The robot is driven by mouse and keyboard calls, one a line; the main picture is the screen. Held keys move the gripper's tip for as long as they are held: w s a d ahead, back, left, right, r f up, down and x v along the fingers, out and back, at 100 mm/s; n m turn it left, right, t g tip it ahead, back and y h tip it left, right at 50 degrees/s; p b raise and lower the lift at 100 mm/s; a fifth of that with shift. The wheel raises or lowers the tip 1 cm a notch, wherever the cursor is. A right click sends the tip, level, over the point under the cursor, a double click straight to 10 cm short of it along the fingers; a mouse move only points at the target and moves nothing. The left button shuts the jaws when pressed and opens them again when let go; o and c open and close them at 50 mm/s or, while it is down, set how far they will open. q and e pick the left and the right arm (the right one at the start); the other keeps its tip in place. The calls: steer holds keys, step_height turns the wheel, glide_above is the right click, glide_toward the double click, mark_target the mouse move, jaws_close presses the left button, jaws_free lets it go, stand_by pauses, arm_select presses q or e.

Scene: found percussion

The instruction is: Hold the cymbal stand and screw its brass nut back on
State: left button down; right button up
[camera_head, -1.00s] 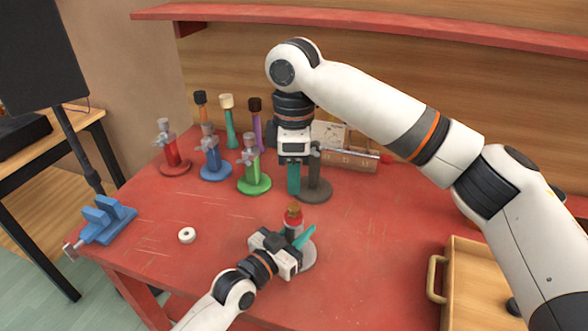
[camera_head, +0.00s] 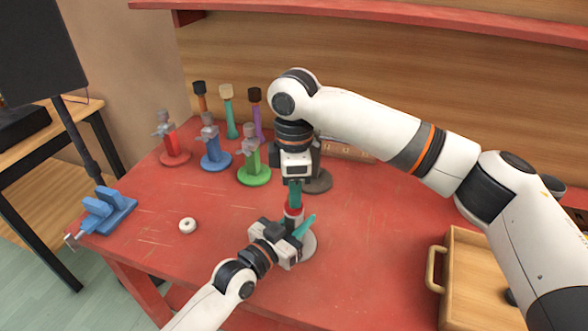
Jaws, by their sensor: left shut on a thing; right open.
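The cymbal stand has a round grey base (camera_head: 310,246) and a red and white upper part (camera_head: 292,214) near the table's front. It is upright. My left gripper (camera_head: 296,232) is shut on the stand low down, coming in from the front left. My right gripper (camera_head: 294,204) points straight down over the stand's top, with its teal fingers open around or just in front of it. The brownish top piece, perhaps the brass nut, is hidden behind these fingers, so I cannot tell whether they touch it.
Red (camera_head: 174,150), blue (camera_head: 214,155) and green (camera_head: 253,170) stands are at the back left, with several coloured mallets behind. A white ring (camera_head: 187,225) and a blue vise (camera_head: 107,212) are at left. A wooden tray (camera_head: 470,285) is at right.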

steer(key=shift+f, duration=0.9)
steer(key=shift+c, duration=0.2)
jaws_close()
steer(key=shift+o, duration=1.1)
jaws_free()
steer(key=shift+r, duration=0.2)
step_height(320, 180, up, 12)
steer(key=shift+f, duration=0.15)
arm_select(q)
steer(key=c, duration=1.1)
jaws_free()
steer(key=shift+o, duration=0.2)
